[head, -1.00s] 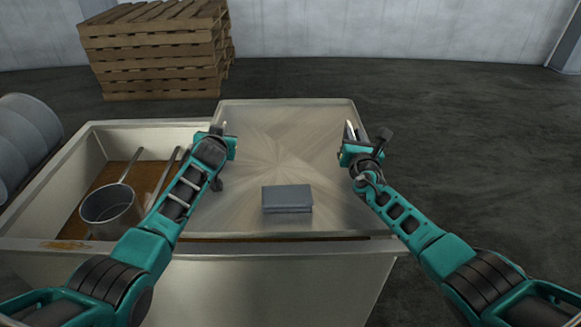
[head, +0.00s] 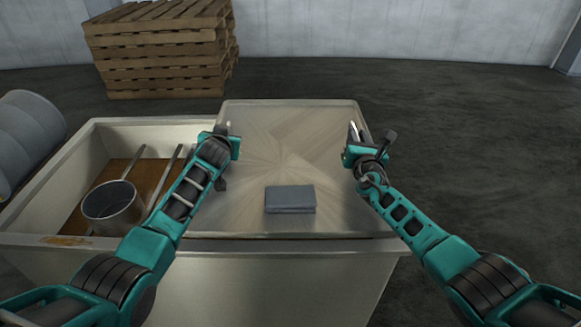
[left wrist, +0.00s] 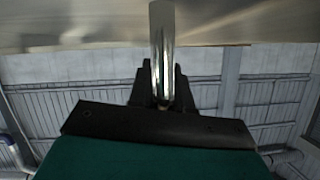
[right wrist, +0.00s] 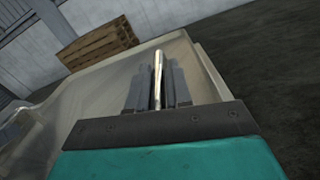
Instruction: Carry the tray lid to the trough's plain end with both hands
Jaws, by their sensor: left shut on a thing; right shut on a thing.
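The tray lid (head: 285,135) is a wide brushed-metal sheet lying level over the right end of the pale trough (head: 330,290). A grey block (head: 290,198) sits on its front part. My left gripper (head: 228,129) is shut on the lid's left edge, and my right gripper (head: 354,132) is shut on its right edge. The left wrist view shows the left jaws (left wrist: 162,85) closed around bright metal. The right wrist view shows the right jaws (right wrist: 158,82) closed on a thin bright edge. I cannot tell whether the lid touches the rim.
The floor at right is clear.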

